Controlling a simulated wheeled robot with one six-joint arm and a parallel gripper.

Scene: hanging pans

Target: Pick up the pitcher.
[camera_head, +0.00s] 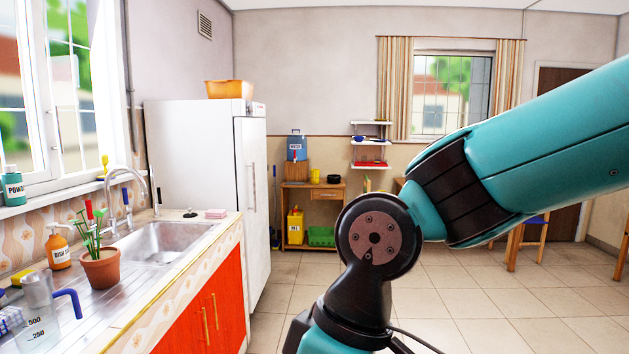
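The pitcher (40,312) stands at the lower left on the counter. It is clear, with measuring marks reading 500 and 250 and a blue handle on its right side. Its lower part is close to the picture's bottom edge. My teal and black arm comes in from the right and bends down at the bottom middle. My gripper is out of view, so its state and its place relative to the pitcher do not show.
A potted plant (101,268) stands just behind the pitcher, with an orange soap bottle (58,248) beside it. A checked cloth (10,320) lies left of the pitcher. The sink (165,240) is farther back. The tiled floor (480,300) on the right is mostly open.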

